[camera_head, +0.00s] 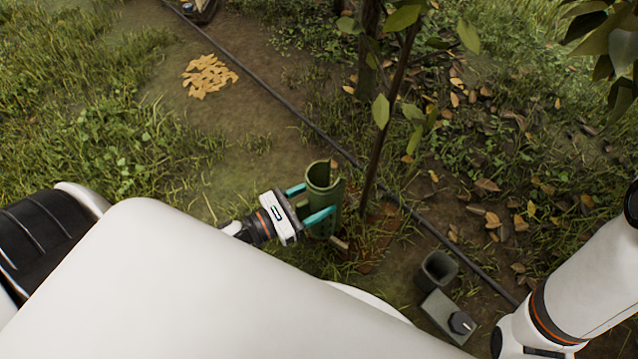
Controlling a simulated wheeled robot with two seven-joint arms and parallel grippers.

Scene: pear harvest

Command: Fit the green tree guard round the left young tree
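The green tree guard (322,178) is an upright, open-topped tube just left of a thin young tree stem (385,130). The stem appears to pass beside the guard, not through it. My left gripper (312,202) has its teal fingers on either side of the guard and appears shut on it. The nearer finger crosses the guard's front. The guard's base is partly hidden by grass. My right arm is at the lower right, its gripper out of view.
A black hose (290,110) runs diagonally across the ground behind the guard. A thicker trunk (368,45) stands behind. A grey open pot (427,279) and a grey box with a black cap (440,313) lie right of my body.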

